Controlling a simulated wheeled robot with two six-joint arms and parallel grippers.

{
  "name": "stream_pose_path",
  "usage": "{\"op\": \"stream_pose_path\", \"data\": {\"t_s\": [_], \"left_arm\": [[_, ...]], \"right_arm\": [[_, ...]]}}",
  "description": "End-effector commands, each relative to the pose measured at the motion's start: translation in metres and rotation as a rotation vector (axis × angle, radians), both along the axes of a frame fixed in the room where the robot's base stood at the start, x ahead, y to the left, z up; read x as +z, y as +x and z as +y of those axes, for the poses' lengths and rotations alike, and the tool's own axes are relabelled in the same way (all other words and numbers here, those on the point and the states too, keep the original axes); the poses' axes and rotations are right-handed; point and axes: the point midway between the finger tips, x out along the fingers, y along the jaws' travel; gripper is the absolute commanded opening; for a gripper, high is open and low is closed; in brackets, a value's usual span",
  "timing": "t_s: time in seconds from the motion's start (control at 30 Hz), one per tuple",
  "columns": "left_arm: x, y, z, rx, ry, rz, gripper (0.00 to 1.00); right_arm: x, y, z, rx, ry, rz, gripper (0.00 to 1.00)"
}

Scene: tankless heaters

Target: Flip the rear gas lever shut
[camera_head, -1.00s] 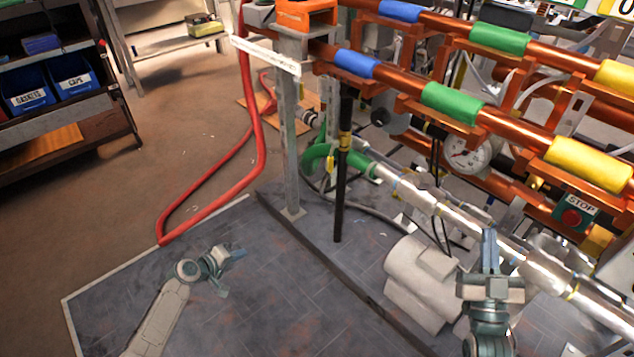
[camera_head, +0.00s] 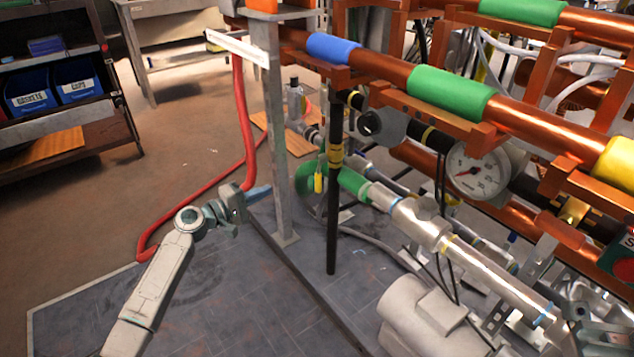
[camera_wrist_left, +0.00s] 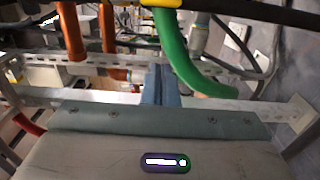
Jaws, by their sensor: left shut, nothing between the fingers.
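My left gripper (camera_head: 258,193) is shut and empty, just left of the upright metal post. In the left wrist view its closed blue-grey fingers (camera_wrist_left: 161,85) point at a perforated metal rail, left of the green hose. A small yellow piece (camera_head: 318,180) hangs by the green hose right of the post; I cannot tell whether it is the rear gas lever. A black vertical pipe (camera_head: 333,220) with yellow bands stands beside it. No gas lever can be picked out for certain. My right gripper is out of view.
The metal post (camera_head: 280,150) stands between my left gripper and the pipes. The green hose (camera_wrist_left: 183,55) curves close by. A red hose (camera_head: 243,125) runs behind my left gripper. A pressure gauge (camera_head: 477,172) sits farther right. The floor at left is open.

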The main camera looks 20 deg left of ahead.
Motion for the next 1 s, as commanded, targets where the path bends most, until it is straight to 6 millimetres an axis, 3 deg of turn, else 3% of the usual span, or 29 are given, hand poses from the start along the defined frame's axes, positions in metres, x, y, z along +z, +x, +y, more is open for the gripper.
{"op": "stream_pose_path", "data": {"t_s": [0.47, 0.93, 1.0], "left_arm": [[0.001, 0.007, -0.005, 0.0, -0.002, -0.002, 0.0], [-0.001, 0.081, -0.061, -0.001, -0.003, -0.003, 0.0], [-0.001, 0.076, -0.072, -0.003, -0.001, -0.001, 0.0]], "right_arm": [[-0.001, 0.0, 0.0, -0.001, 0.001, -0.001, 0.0], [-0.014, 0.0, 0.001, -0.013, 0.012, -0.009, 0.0], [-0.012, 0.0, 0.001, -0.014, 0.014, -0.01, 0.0]]}}
